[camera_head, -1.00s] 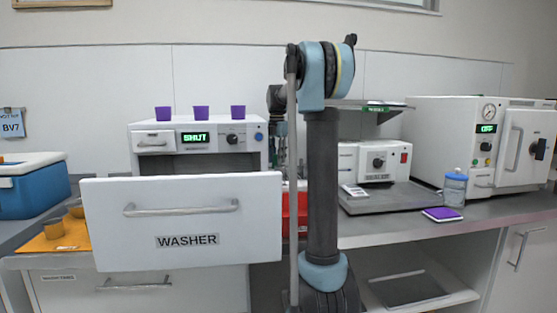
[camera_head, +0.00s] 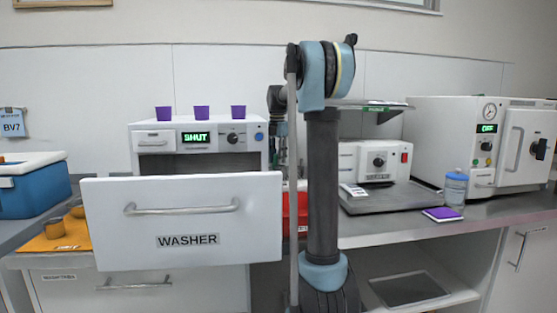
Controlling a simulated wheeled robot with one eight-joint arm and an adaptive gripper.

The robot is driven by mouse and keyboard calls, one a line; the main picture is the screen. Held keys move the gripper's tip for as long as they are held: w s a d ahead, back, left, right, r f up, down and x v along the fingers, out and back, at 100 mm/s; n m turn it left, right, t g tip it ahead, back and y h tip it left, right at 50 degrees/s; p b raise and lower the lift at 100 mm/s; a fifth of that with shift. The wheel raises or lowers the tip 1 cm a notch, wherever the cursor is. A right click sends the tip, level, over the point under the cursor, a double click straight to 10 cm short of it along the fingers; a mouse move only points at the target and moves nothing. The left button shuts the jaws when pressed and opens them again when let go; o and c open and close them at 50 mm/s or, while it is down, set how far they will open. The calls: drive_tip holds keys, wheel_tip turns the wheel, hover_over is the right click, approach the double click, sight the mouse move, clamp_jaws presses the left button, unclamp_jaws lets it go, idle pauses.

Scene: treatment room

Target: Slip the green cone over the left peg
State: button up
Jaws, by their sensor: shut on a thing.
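I see neither the green cone nor the left peg. My arm stands in the middle of the view, and its far links go down behind the column towards the back of the open washer door (camera_head: 182,255). My gripper is hidden there, so what its fingers do does not show. The washer (camera_head: 166,163) stands on the counter with its display reading SHUT, while its large white door panel stands out in front and blocks the view of what lies behind it.
Several purple cups (camera_head: 202,112) stand on the washer. Brown cups (camera_head: 54,229) stand on an orange mat (camera_head: 68,244) at left, near a blue cooler (camera_head: 30,192). A red box (camera_head: 302,212) shows behind my column. A bottle (camera_head: 455,189) and purple pad (camera_head: 442,214) are at right.

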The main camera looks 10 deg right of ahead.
drive_tip(key=shift+f, duration=0.45)
drive_tip(key=o, duration=0.4)
drive_tip(key=shift+o, duration=0.2)
drive_tip(key=shift+r, duration=5.55)
